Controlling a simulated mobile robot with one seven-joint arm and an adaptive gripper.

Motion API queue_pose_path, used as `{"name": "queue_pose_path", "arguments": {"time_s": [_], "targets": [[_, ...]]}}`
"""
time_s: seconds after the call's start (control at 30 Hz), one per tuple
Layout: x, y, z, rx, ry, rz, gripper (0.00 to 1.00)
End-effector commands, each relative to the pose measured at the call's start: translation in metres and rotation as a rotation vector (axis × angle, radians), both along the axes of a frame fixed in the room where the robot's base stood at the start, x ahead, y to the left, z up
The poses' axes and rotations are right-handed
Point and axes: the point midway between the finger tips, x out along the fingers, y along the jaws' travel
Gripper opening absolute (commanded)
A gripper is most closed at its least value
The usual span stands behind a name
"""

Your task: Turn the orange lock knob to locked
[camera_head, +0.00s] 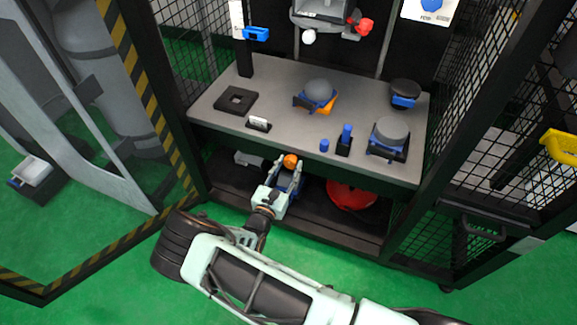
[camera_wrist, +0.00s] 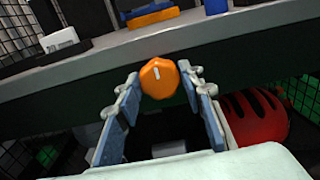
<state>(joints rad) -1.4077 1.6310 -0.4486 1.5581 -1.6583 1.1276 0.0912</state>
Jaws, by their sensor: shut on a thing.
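The orange lock knob (camera_wrist: 158,82) sits on the front edge of the grey shelf, and in the head view it shows as a small orange spot (camera_head: 291,160). A short white mark on its face stands nearly upright in the wrist view, tilted slightly. My gripper (camera_head: 288,170) reaches up to the knob from the front and below. In the wrist view my gripper (camera_wrist: 160,90) has one finger on each side of the knob, shut on it. The fingertips hide parts of the knob's sides. No locked or unlocked label is readable.
Above the knob is the grey shelf (camera_head: 270,103), with a black square block (camera_head: 236,100), a grey dome on a blue holder (camera_head: 319,89) and a grey cylinder (camera_head: 391,130). A red helmet-like object (camera_head: 351,193) lies below. Mesh cage walls stand on both sides.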

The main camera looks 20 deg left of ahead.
Motion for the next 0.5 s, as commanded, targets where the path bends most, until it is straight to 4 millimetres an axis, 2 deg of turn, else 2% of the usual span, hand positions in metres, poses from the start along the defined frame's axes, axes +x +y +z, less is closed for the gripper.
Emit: {"name": "queue_pose_path", "arguments": {"time_s": [0.27, 0.5], "targets": [[-0.0001, -0.0004, 0.0007, 0.08, -0.006, -0.001, 0.11], [-0.0001, -0.0003, 0.0017, 0.256, -0.021, 0.0, 0.11]]}}
